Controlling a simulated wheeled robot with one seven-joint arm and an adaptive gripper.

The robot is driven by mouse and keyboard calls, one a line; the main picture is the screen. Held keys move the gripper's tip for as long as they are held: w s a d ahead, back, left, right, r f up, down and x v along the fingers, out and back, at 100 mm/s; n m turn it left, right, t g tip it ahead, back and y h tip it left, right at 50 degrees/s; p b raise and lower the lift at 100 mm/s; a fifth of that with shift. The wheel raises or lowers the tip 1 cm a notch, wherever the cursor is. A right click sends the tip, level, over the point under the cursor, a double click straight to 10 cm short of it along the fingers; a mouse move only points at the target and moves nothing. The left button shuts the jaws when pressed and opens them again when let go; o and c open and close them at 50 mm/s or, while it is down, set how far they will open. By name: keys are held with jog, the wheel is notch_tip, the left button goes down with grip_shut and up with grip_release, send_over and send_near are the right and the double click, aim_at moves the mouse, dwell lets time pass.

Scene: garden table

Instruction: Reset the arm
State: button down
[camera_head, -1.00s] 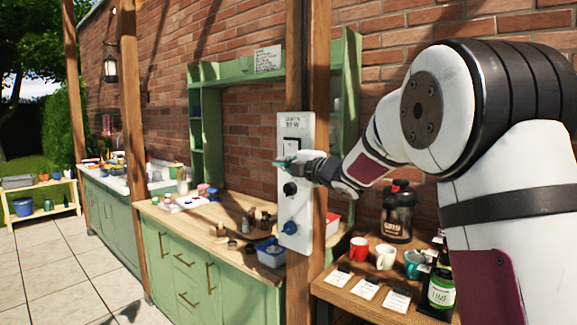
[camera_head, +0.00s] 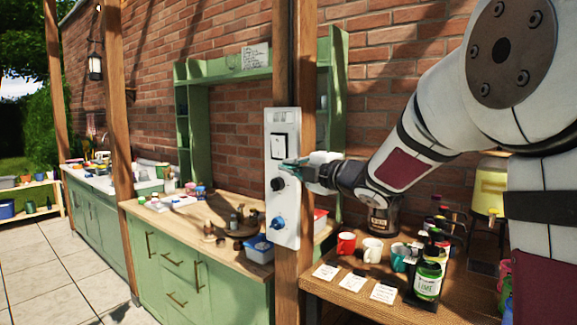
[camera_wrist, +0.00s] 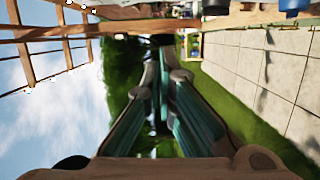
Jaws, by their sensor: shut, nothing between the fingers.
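My gripper (camera_head: 291,162) is at the end of my arm, which reaches in from the right in the head view. It is in front of the white switch panel (camera_head: 284,236) on the wooden post, over the panel's right side between the upper rocker switch and the black knob. I cannot tell whether it touches the panel. In the wrist view the two teal-lined fingers (camera_wrist: 160,85) come together at their far ends with nothing between them.
A green counter (camera_head: 190,216) with small items stands behind the post. At right, a wooden table (camera_head: 345,300) holds a red mug (camera_head: 346,243), a white mug (camera_head: 373,250), cards and bottles below my arm. Paved floor (camera_head: 60,270) lies open at the left.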

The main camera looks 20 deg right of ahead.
jog(key=s+d+f+m+g+h+p, duration=0.1)
jog(key=s+d+m+g+h, duration=0.1)
jog(key=s+m+h, duration=0.45)
jog(key=s+d+f+m+g+h+p, duration=0.1)
jog(key=s+d+m+g+h, duration=0.15)
jog(key=s+m, duration=0.65)
jog(key=s+a+f+m+g, duration=0.2)
jog(key=s+f, duration=0.2)
jog(key=s, duration=0.5)
jog(key=s+a+f+m+g+y+p, duration=0.1)
jog(key=s+a+f+m+g, duration=0.1)
jog(key=s, duration=0.8)
jog(key=s+a+f+m+g+y, duration=0.1)
jog(key=s+a+f+m+g, duration=0.1)
jog(key=s+f, duration=0.4)
jog(key=s+a+g, duration=0.1)
jog(key=s+g, duration=0.1)
jog(key=s, duration=0.1)
jog(key=shift+s+a+p, duration=0.15)
jog(key=shift+s+p, duration=0.15)
jog(key=shift+m, duration=0.25)
